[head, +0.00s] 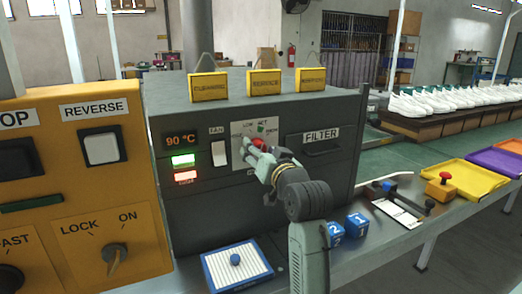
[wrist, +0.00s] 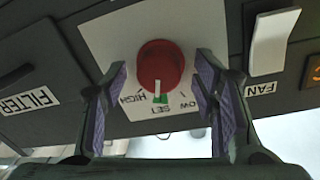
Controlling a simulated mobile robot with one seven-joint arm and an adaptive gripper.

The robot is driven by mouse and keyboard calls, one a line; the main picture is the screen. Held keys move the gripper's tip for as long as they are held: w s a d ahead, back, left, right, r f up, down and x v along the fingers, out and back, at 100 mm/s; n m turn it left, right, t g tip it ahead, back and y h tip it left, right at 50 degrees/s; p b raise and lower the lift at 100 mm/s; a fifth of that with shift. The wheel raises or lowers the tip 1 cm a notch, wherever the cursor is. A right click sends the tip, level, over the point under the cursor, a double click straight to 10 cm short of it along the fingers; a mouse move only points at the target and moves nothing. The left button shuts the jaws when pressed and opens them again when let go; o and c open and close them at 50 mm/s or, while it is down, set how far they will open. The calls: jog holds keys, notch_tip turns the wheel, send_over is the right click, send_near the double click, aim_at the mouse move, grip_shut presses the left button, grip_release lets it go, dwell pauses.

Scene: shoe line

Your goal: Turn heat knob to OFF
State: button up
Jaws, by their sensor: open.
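The red heat knob (wrist: 160,66) sits on a white plate (wrist: 112,38) marked LOW, SET and HIGH. Its white pointer faces the green mark by SET, at the lower side in the wrist view. My gripper (wrist: 160,62) is open, with one purple-padded finger on each side of the knob and a visible gap to both. In the head view, my gripper (head: 250,150) is in front of the knob plate (head: 266,126) and partly covers the red knob (head: 258,143). An OFF mark is not legible.
The white FAN switch (head: 218,153) is left of the plate, and the FILTER drawer (head: 321,148) is right. The display (head: 181,140) reads 90 °C. A yellow panel (head: 75,185) stands close at left. Blue numbered blocks (head: 355,225) are on the bench below.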

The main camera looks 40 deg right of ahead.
jog(key=shift+c, duration=0.5)
jog(key=c, duration=1.1)
jog(key=shift+o, duration=0.2)
jog(key=shift+f+n+b, duration=0.15)
jog(key=shift+n+b, duration=0.15)
jog(key=shift+b, duration=0.05)
jog(key=shift+f+n+t+y+b, duration=0.1)
jog(key=shift+n+t+y+b, duration=0.15)
jog(key=shift+n+b, duration=3.2)
jog(key=shift+n+t+y+b, duration=0.25)
jog(key=shift+n+b, duration=2)
jog(key=shift+n, duration=2.3)
